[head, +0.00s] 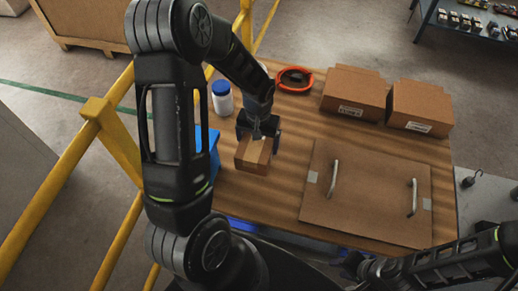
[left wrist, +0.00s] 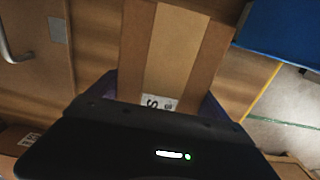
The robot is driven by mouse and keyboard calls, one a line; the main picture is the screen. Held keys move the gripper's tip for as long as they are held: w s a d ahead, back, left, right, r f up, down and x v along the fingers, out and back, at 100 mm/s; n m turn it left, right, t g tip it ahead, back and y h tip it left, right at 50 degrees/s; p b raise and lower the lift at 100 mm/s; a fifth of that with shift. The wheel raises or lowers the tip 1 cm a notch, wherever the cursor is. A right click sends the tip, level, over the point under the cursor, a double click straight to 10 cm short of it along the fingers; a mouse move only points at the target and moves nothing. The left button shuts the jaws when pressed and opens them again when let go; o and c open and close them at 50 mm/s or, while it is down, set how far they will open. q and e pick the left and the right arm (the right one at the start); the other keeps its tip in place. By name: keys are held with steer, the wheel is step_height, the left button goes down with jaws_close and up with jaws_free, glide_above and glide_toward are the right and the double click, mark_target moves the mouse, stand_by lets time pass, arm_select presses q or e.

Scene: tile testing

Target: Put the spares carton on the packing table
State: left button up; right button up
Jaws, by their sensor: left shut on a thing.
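The spares carton (head: 253,155) is a small brown box over the left part of the wooden packing table (head: 285,190). My left gripper (head: 260,130) is shut on it from above. In the left wrist view the carton (left wrist: 135,45) shows between the fingers, with a paler tape strip and a white label partly hidden by the gripper. I cannot tell whether its underside touches the table. My right gripper (head: 368,268) is low, by the table's front edge, away from the carton; its jaw opening is unclear.
On the table are a white jar with a blue lid (head: 222,98), an orange ring-shaped item (head: 294,79), two brown cartons (head: 354,95) (head: 420,107) and a flat brown panel with two handles (head: 370,200). A blue item (head: 212,145) is at the left edge. Yellow rails (head: 60,180) stand left.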

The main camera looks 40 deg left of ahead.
arm_select(q)
steer(key=shift+f, duration=2.1)
steer(key=shift+f, duration=0.2)
steer(key=o, duration=1.7)
steer(key=shift+r, duration=0.15)
step_height(320, 180, up, 12)
steer(key=shift+r, duration=0.1)
